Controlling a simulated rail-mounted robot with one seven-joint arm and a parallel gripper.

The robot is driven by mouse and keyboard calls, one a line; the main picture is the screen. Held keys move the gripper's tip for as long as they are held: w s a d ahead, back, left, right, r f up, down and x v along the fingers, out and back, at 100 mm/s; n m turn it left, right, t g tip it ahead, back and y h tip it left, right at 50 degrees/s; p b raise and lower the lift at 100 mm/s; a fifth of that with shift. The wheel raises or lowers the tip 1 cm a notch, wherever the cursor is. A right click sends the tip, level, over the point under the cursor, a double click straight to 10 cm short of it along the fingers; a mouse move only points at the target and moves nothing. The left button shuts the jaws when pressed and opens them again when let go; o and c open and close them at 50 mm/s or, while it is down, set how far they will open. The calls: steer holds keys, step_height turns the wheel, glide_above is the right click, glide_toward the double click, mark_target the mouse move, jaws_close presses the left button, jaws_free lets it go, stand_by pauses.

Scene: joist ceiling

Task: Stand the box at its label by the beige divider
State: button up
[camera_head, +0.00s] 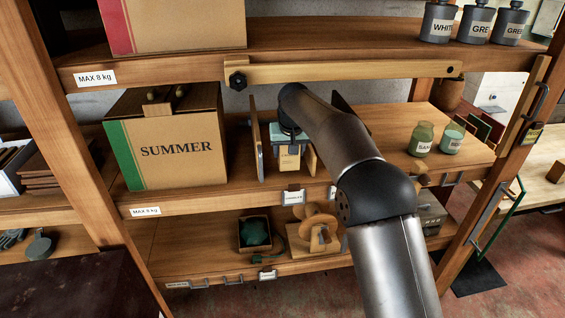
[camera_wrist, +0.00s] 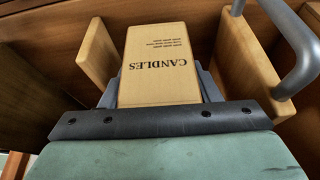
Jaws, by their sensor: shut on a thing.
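The box (camera_wrist: 160,60), cardboard-brown and printed CANDLES, is between the grey fingers of my gripper (camera_wrist: 158,88) in the wrist view. My gripper is shut on it. In the head view the box (camera_head: 289,162) shows small below my gripper (camera_head: 290,150), inside a narrow bay of the middle shelf. A light wooden divider (camera_head: 257,148) stands on the left of the box, and another divider (camera_head: 311,160) on its right. Both also show in the wrist view, left (camera_wrist: 98,55) and right (camera_wrist: 246,65), apart from the box. A label holder (camera_head: 293,197) is on the shelf edge below; its text is unreadable.
A large SUMMER box (camera_head: 168,140) fills the shelf left of the bay. Two jars (camera_head: 421,139) stand to the right, with free shelf between. A wooden bar (camera_head: 345,70) runs along the upper shelf's edge. A metal handle (camera_wrist: 300,62) is close at right in the wrist view.

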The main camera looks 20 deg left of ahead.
mark_target(289, 157)
steer(key=shift+w+r, duration=0.15)
steer(key=shift+w, duration=0.3)
steer(key=shift+f, duration=1.55)
steer(key=shift+f, duration=0.15)
steer(key=o, duration=1.1)
